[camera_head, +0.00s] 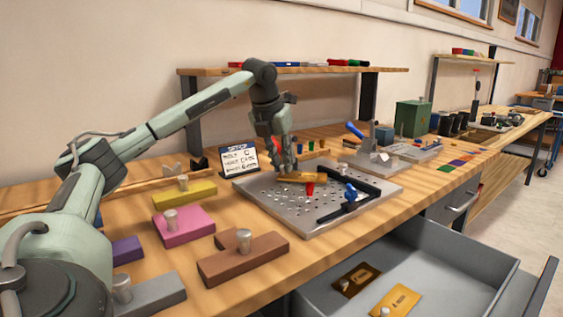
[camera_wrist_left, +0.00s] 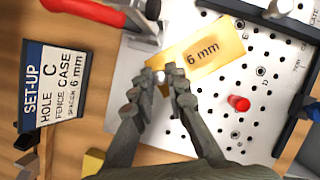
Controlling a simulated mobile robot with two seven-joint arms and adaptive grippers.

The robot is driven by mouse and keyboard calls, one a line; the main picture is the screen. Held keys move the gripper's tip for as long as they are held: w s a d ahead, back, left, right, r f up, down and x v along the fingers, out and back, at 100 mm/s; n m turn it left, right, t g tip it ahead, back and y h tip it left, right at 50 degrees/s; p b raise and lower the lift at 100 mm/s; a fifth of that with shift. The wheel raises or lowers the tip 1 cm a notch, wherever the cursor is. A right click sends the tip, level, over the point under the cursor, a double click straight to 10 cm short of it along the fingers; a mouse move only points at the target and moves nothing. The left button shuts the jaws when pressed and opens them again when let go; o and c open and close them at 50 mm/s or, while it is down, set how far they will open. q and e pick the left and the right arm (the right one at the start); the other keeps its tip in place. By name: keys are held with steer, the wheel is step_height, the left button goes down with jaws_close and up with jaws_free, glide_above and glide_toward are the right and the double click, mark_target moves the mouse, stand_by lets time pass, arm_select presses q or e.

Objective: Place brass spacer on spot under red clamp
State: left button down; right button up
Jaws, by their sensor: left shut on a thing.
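The brass spacer (camera_head: 303,177), a flat plate marked "6 mm", shows over the perforated metal plate (camera_head: 270,205). It also shows in the left wrist view (camera_wrist_left: 205,52). My left gripper (camera_wrist_left: 163,77) is shut on its small knob at one end. In the head view my left gripper (camera_head: 287,172) is at the plate's back left part. I cannot tell whether the spacer touches the plate. My right gripper is not in view.
A red peg (camera_head: 309,188) stands on the plate beside a black fence (camera_head: 330,215) with a blue knob (camera_head: 351,192). A set-up sign (camera_head: 239,160) stands at the left. Coloured blocks with knobs (camera_head: 183,225) lie front left. An open drawer (camera_head: 440,262) holds two flat pieces.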

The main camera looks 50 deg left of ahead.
arm_select(q)
steer(key=c, duration=1.4)
jaws_free()
steer(key=shift+c, duration=0.2)
steer(key=shift+f, duration=0.1)
steer(key=v, duration=1.2)
